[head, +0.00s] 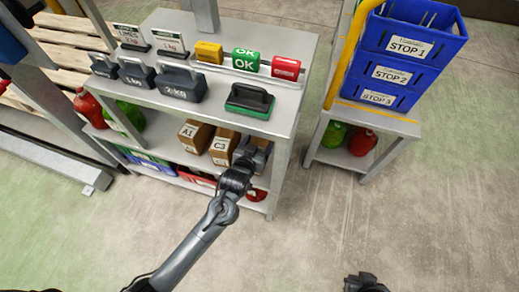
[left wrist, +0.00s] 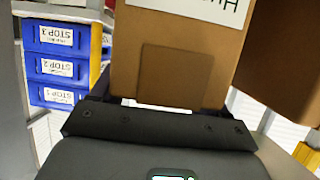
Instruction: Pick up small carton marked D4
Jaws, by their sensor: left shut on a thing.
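My left gripper (head: 249,158) reaches into the middle shelf from the front. It is shut on a brown carton (left wrist: 168,60), which fills the middle of the left wrist view between the fingers. The carton's white label is cut off at the top, so I cannot read a D4 mark. In the head view the gripper mostly hides this carton. To its left on the same shelf stand a carton marked A1 (head: 195,135) and a carton marked C3 (head: 222,146). Only a dark part of my right gripper (head: 365,284) shows at the bottom edge; its fingers are not clear.
The top shelf (head: 215,108) above the gripper carries weights, blocks and a green-based brush. Another brown surface (left wrist: 280,50) is close at right in the left wrist view. Blue stop bins (head: 410,50) stand on a side table. The floor in front is clear.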

